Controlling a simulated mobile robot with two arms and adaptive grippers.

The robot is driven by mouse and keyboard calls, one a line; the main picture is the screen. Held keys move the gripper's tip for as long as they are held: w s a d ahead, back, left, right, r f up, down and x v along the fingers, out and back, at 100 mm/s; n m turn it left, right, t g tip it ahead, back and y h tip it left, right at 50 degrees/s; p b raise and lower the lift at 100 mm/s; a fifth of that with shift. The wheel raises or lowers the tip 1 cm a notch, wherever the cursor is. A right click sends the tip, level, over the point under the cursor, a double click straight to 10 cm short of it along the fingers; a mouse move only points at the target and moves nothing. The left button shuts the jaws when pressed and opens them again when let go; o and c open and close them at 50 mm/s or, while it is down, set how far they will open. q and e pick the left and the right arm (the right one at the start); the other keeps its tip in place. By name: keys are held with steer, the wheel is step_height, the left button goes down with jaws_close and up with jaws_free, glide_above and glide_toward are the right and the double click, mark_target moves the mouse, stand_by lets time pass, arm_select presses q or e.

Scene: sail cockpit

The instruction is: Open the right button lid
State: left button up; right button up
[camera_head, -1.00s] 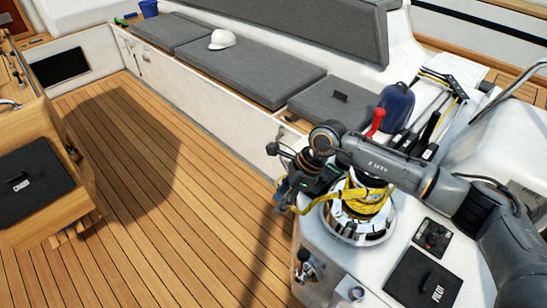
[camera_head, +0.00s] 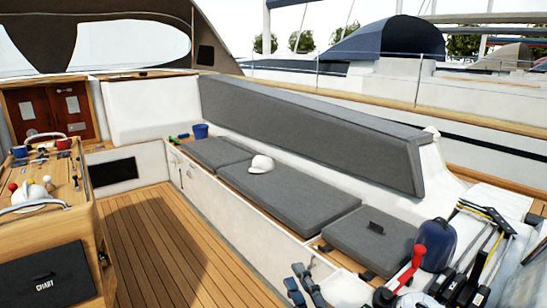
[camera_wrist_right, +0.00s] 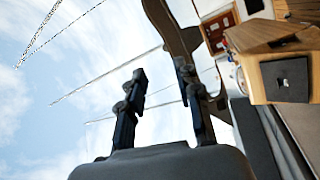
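I cannot make out a button lid in the head view or the right wrist view. My right gripper (camera_head: 297,275) shows at the bottom of the head view, with its fingers up beside the bench front and nothing held. In the right wrist view the two dark fingers of my right gripper (camera_wrist_right: 161,75) stand apart with sky between them, so it is open and empty. My left gripper is in neither view.
A grey-cushioned bench (camera_head: 285,200) carries a white cap (camera_head: 262,163). A blue bag (camera_head: 436,243), a red handle (camera_head: 412,266) and black levers (camera_head: 470,265) stand at the lower right. A console with a CHART cover (camera_head: 45,280) is at left. Wooden deck (camera_head: 150,240) lies open between.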

steer(key=s+d+f+m+g+h, duration=0.3)
steer(key=d+f+m+h, duration=0.1)
steer(key=d+f+m, duration=0.25)
steer(key=s+d+f+m+g+h, duration=0.3)
steer(key=d+f+m+h, duration=0.15)
steer(key=f+m, duration=0.2)
steer(key=s+d+f+m+g, duration=0.25)
steer(key=s+f+g, duration=0.3)
steer(key=s, duration=0.55)
steer(key=s+d+f+m+g, duration=0.2)
steer(key=s+f+m+g, duration=0.15)
steer(key=s+f, duration=0.5)
step_height(320, 180, down, 11)
steer(key=n+g, duration=0.1)
steer(key=s+f, duration=0.5)
steer(key=f, duration=0.7)
steer(key=s+d+f+g, duration=0.1)
steer(key=s+f, duration=0.4)
steer(key=f, duration=0.6)
steer(key=shift+f, duration=0.35)
steer(key=shift+o, duration=1.4)
steer(key=s+d+f+g, duration=0.1)
steer(key=s+d+f, duration=0.1)
steer(key=s+f, duration=0.4)
steer(key=s, duration=0.3)
steer(key=shift+s, duration=0.35)
steer(key=shift+w, duration=0.1)
